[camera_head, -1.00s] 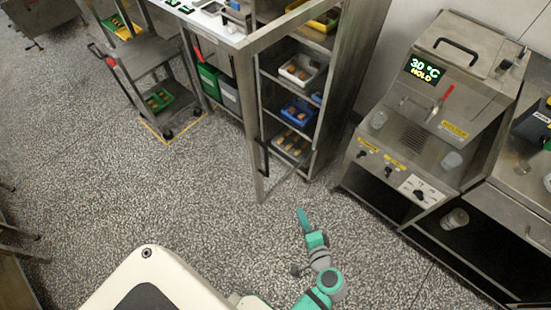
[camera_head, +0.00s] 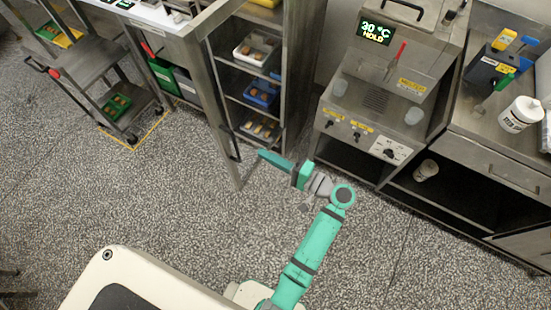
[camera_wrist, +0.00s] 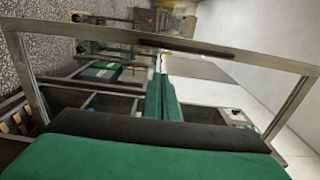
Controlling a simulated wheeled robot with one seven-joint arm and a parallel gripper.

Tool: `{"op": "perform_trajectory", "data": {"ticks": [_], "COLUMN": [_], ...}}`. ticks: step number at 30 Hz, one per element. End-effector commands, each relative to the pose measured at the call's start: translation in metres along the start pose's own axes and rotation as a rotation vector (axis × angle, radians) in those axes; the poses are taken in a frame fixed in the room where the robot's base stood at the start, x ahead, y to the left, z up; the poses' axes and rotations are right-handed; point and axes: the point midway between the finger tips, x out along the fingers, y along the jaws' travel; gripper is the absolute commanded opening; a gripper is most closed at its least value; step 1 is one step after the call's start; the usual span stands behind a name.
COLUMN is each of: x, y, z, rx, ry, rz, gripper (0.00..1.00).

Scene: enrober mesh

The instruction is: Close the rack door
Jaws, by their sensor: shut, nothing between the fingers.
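The rack door (camera_head: 214,105) is a bare metal frame, swung open and standing out from the front of the rack (camera_head: 302,75). A dark handle (camera_head: 234,148) runs along its free upright. In the wrist view the door frame (camera_wrist: 25,75) spans most of the picture, with its dark handle bar (camera_wrist: 187,48) across the top. My gripper (camera_head: 264,155) is shut and empty, just right of the free upright near its lower part. Its green fingers (camera_wrist: 161,98) also show together in the wrist view. I cannot tell whether they touch the door.
The rack shelves hold a white tray (camera_head: 257,50) and a blue tray (camera_head: 262,93). A machine with a lit display (camera_head: 376,32) stands to the right. A cart (camera_head: 85,60) stands at the left. The speckled floor in front of the door is clear.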

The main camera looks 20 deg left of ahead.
Motion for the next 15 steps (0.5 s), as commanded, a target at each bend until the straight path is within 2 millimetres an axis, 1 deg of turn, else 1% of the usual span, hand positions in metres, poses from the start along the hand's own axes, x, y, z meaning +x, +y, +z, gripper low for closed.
{"op": "perform_trajectory", "data": {"ticks": [1, 9, 12, 15], "x": [0.011, 0.058, 0.071, 0.079], "y": [0.0, 0.0, 0.0, 0.0], "z": [0.001, 0.001, 0.001, 0.0], "rx": [0.0, 0.0, 0.0, -0.001], "ry": [-0.005, -0.002, -0.002, 0.0], "rz": [0.001, 0.001, 0.001, 0.001], "gripper": [0.0, 0.0, 0.0, 0.0]}}
